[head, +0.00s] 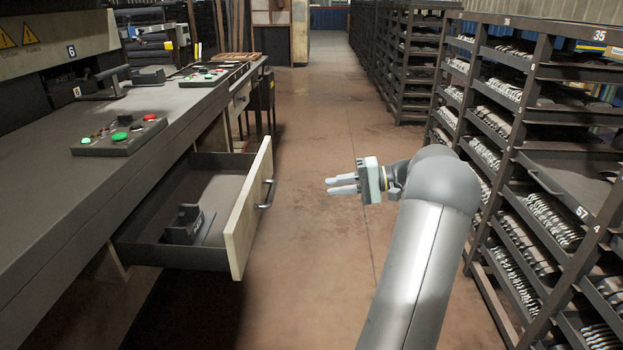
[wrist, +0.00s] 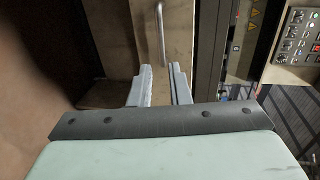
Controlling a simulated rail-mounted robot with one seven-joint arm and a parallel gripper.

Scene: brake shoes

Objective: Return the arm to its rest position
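My gripper (head: 343,185) is at the end of my grey arm, in the air over the aisle in the middle of the head view. Its two pale fingers point left, toward the open drawer (head: 247,215), with floor between them. In the wrist view my gripper's fingers (wrist: 160,87) are apart with a gap between them, and nothing is held there. The drawer front and its handle (wrist: 160,35) show beyond the fingers.
The open drawer juts from the long workbench (head: 60,205) at left and holds a dark bracket-like part (head: 186,224). Button panels (head: 120,135) sit on the bench. Racks of metal parts (head: 530,140) line the right. The aisle floor (head: 310,130) is clear ahead.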

